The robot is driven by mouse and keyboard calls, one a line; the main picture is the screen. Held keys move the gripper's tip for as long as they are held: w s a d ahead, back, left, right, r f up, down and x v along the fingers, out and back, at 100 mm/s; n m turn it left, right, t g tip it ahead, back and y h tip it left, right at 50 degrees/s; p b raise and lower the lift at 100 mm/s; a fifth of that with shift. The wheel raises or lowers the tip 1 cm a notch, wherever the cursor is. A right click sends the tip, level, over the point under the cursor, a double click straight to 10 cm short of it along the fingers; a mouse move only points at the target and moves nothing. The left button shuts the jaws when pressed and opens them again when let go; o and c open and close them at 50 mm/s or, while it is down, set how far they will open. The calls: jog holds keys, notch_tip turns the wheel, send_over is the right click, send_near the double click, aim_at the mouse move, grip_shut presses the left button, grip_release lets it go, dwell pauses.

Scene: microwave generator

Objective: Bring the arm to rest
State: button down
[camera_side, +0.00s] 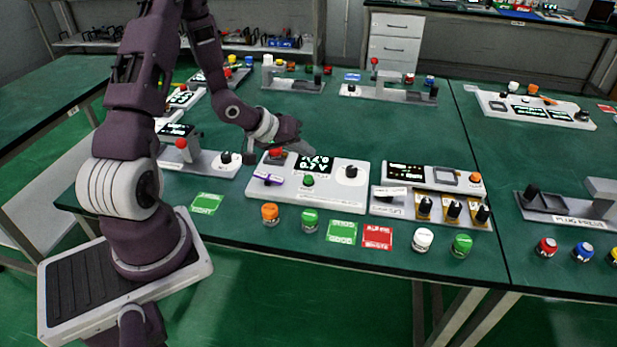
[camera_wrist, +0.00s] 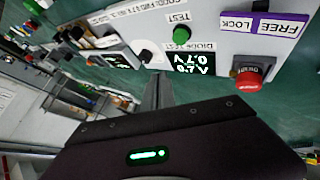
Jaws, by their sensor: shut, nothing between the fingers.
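My arm reaches over the green table from the left. My gripper (camera_side: 301,147) is shut and empty, just above the far edge of a white device with a lit display (camera_side: 315,164). In the wrist view my gripper (camera_wrist: 158,84) points toward this display (camera_wrist: 190,63). The device carries a red button (camera_side: 276,153), a green button (camera_side: 308,181), a black knob (camera_side: 351,171) and a purple slider (camera_side: 268,179). The red button also shows in the wrist view (camera_wrist: 249,78), right of the fingers. I cannot tell whether the fingers touch the device.
A second panel (camera_side: 435,178) with several black knobs stands to the right. Orange, green and white knobs and green and red cards (camera_side: 377,237) lie along the front edge. A grey device with a red-topped lever (camera_side: 200,160) stands to the left. Bare table (camera_side: 350,125) lies behind.

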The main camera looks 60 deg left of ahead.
jog(key=s+d+r+m+g+y, duration=0.1)
jog(key=s+d+r+m+y, duration=0.15)
jog(key=r, duration=0.55)
jog(key=s+d+r+m+g+y, duration=0.1)
jog(key=s+d+r+m, duration=0.2)
jog(key=r, duration=0.5)
jog(key=s+d+r+m+h, duration=0.1)
jog(key=s+d+r, duration=0.2)
jog(key=s+d, duration=0.4)
jog(key=s+d+r+m+g+h, duration=0.1)
jog(key=s+d+r+m+h, duration=0.1)
jog(key=s+d, duration=0.5)
jog(key=s+r, duration=0.1)
jog(key=s, duration=0.3)
jog(key=shift+s+g, duration=0.25)
jog(key=shift+g, duration=0.05)
jog(key=shift+a+r, duration=0.1)
jog(key=shift+r, duration=0.05)
